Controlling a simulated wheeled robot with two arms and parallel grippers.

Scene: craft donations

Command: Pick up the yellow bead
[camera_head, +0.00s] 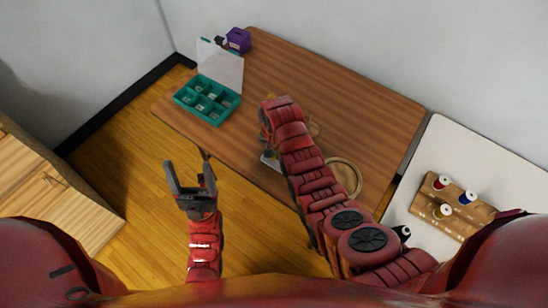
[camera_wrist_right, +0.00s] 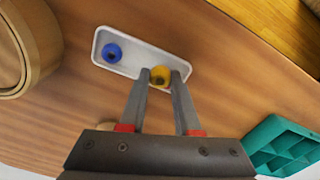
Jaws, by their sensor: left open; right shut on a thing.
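The yellow bead (camera_wrist_right: 160,76) sits between the fingertips of my right gripper (camera_wrist_right: 161,78) in the right wrist view, at one end of a small white tray (camera_wrist_right: 135,64). The gripper is shut on it. I cannot tell whether the bead still touches the tray. A blue bead (camera_wrist_right: 112,53) lies at the tray's other end. In the head view my right arm hides most of the tray and the bead. My left gripper (camera_head: 189,172) is open and empty, over the floor in front of the table.
A teal compartment box (camera_head: 206,101) with its lid up stands at the table's left, near a purple box (camera_head: 238,40). A round wooden ring-shaped item (camera_head: 346,178) is right of my arm. A white table (camera_head: 448,144) holds a wooden rack of spools (camera_head: 470,212).

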